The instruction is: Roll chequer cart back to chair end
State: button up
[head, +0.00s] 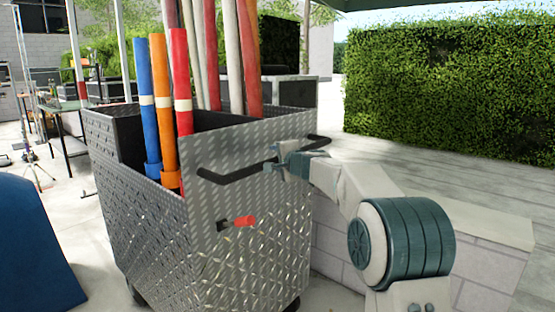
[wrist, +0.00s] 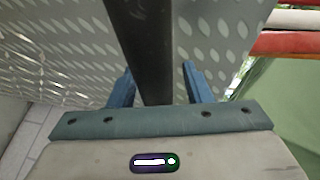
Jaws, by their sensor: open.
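The chequer cart (head: 255,255) is a tall bin of silver chequer plate on casters, close in front of me in the head view. A black bar handle (head: 240,172) runs across its near face. My gripper (head: 280,160) is at the handle, towards its right part. In the wrist view the handle (wrist: 145,50) runs between the two blue fingers of my gripper (wrist: 160,88). The fingers are open, one on each side of the bar, with gaps showing. The chair is not identifiable in either view.
Blue, orange and red poles (head: 150,105) stand upright in the cart. A low block wall (head: 480,235) with a hedge (head: 450,80) behind it lies to the right. A dark blue object (head: 35,245) is at lower left. A table (head: 60,110) and stands are further back left.

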jog(key=shift+s+d, duration=0.25)
jog(key=shift+s, duration=0.15)
jog(key=b+v, duration=0.2)
jog(key=v, duration=1.1)
jog(key=shift+a, duration=0.25)
jog(key=shift+r, duration=0.2)
jog(key=s+a+r+n+g+h+p, duration=0.1)
jog(key=s+a+n+g+p, duration=0.2)
jog(key=s+n+g+p, duration=0.9)
jog(key=s+d+h+p, duration=0.2)
jog(key=s+p, duration=0.2)
jog(key=s, duration=0.4)
jog(key=s+d+f+h+p, duration=0.1)
jog(key=s+d+p, duration=0.2)
jog(key=s, duration=0.6)
jog(key=s+d+h+p, duration=0.2)
jog(key=s+p, duration=0.4)
jog(key=s, duration=0.2)
jog(key=shift+s+d+f+h, duration=0.25)
jog(key=shift+s+d+h, duration=0.05)
jog(key=shift+s+d, duration=0.1)
